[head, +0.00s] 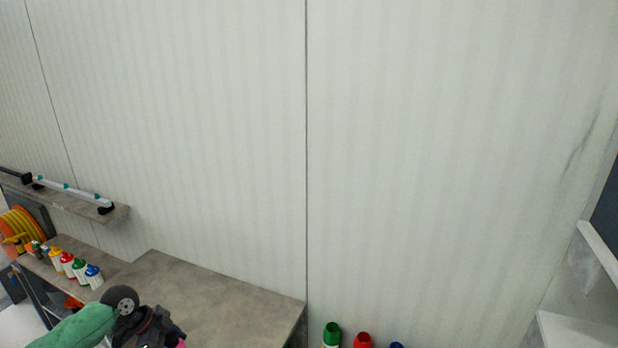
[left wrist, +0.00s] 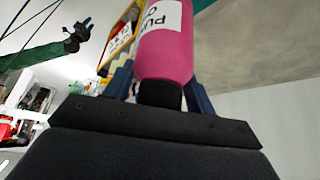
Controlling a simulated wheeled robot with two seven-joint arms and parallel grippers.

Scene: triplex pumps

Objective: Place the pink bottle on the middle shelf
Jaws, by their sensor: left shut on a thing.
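The pink bottle (left wrist: 165,45) is between the blue fingers of my left gripper (left wrist: 160,92) in the left wrist view. It has a white label with dark lettering. In the head view my left gripper (head: 165,340) is at the bottom edge, in front of the grey top (head: 205,290), with only a bit of pink (head: 181,344) showing beside it. Which surface is the middle shelf is not clear. A green arm with a dark gripper, which looks like my right gripper (left wrist: 78,35), shows small in the left wrist view; its jaws are too small to read.
Several small coloured bottles (head: 75,270) stand on a lower ledge at left. Above them a shelf (head: 85,205) holds a white tube. An orange hose reel (head: 20,228) is at far left. Green (head: 331,335) and red (head: 363,341) bottle tops show at the bottom. The visible grey top looks clear.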

